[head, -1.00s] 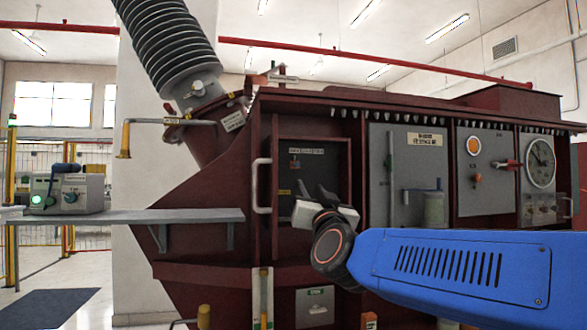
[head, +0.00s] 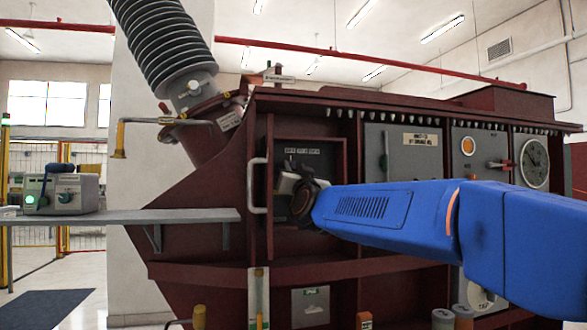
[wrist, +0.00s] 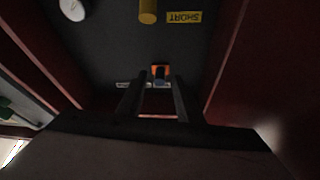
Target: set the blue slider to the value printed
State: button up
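My gripper (wrist: 157,82) is open, with one finger on each side of the slider in the picture. I cannot tell whether the fingers touch it. In the head view my gripper (head: 290,185) reaches into the box and hides the slider. A printed label (head: 303,152) is above it, too small to read.
A yellow "SHORT" label (wrist: 184,17), a yellow cylinder (wrist: 148,10) and a white round part (wrist: 72,9) are in the box. Red box walls (wrist: 228,50) stand close on both sides. A pale handle (head: 255,185) is left of the opening.

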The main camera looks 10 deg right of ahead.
jog(key=shift+x, duration=0.85)
grip_shut()
